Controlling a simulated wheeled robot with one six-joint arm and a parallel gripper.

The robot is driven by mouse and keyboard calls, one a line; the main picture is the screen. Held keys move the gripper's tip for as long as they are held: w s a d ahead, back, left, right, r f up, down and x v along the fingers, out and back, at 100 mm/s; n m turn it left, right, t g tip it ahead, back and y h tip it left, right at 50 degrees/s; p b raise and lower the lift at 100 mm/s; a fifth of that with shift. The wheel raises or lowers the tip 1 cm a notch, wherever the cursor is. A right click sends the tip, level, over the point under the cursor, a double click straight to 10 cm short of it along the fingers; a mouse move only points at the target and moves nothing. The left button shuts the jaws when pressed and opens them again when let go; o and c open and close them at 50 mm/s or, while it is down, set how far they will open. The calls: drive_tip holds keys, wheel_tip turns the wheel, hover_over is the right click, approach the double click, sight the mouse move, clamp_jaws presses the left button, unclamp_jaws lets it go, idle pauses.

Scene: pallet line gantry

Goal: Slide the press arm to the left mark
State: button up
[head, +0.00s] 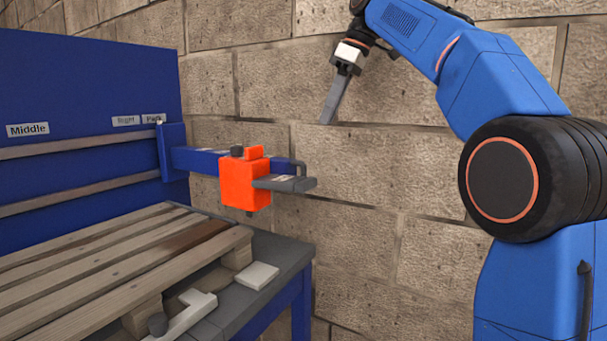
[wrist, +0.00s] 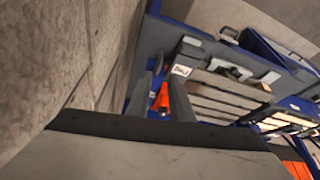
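The press arm (head: 205,160) is a blue beam carrying an orange block (head: 245,182) and a dark grey handle (head: 290,183) at its free end. It stands at the right end of the rails, below the "Right" and "Park" labels (head: 138,120). A "Middle" label (head: 28,129) is further left; no left mark shows. My gripper (head: 328,117) is above and right of the handle, apart from it, fingers pointing down. In the wrist view its two fingers (wrist: 160,84) stand apart, with part of the orange block (wrist: 161,98) seen between them. The handle is not clear there.
A wooden slatted pallet (head: 110,262) lies on the grey table (head: 275,258) below the press arm. A pale block (head: 257,276) and a light bracket (head: 190,313) lie at its edge. A stone block wall (head: 385,170) stands close behind my gripper.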

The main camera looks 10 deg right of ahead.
sight(303, 173)
drive_tip(key=x, duration=1.7)
drive_tip(key=shift+f, duration=0.15)
drive_tip(key=shift+a, duration=0.1)
clamp_jaws()
